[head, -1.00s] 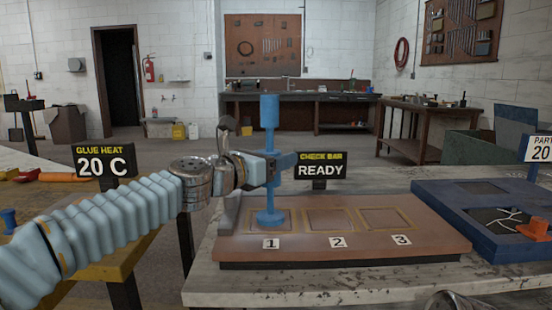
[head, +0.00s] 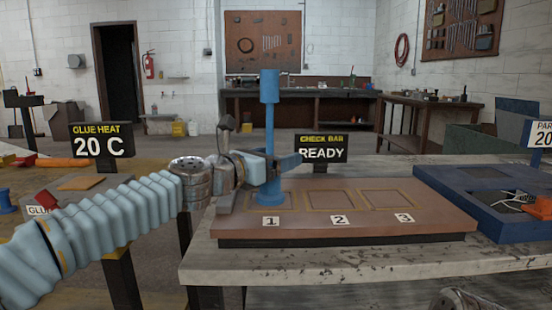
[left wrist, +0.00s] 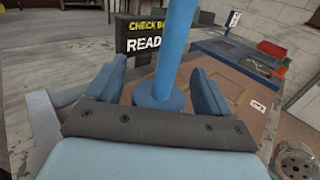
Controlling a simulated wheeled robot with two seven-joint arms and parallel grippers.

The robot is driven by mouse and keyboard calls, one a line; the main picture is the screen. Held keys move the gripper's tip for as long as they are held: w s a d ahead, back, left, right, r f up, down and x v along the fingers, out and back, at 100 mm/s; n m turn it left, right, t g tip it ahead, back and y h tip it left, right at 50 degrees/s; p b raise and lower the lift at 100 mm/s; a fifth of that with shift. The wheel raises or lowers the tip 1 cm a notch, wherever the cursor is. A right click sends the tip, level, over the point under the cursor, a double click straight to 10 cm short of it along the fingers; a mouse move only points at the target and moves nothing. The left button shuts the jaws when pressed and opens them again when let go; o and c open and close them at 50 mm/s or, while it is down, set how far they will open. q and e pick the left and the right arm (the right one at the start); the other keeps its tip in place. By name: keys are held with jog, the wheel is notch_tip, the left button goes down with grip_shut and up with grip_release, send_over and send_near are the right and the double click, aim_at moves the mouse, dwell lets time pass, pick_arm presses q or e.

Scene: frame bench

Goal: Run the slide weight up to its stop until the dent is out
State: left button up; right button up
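A blue puller (head: 271,130) stands upright at square 1 of the brown panel (head: 350,218), with a thick cylinder at its top and a wide round foot. I cannot tell for certain which part is the slide weight. My left gripper (head: 274,174) is low on the puller, just above the foot. In the left wrist view its fingers (left wrist: 157,88) are apart on either side of the blue shaft (left wrist: 178,45), with gaps showing. The round blue foot (left wrist: 158,98) is below them. The dent cannot be made out.
The CHECK BAR sign (head: 320,149) reads READY behind the panel. The GLUE HEAT sign (head: 101,142) reads 20 C at left. A blue tray (head: 435,182) with an orange-red item (head: 541,207) lies at right. The bench front (head: 330,258) is clear.

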pick_arm(q)
jog(key=shift+s+a+f+b, duration=0.15)
jog(key=shift+s+a+b, duration=0.15)
jog(key=shift+s+a, duration=0.05)
jog(key=b+v, duration=0.3)
jog(key=v, duration=0.9)
jog(key=shift+s+a, duration=0.25)
jog(key=shift+s, duration=0.05)
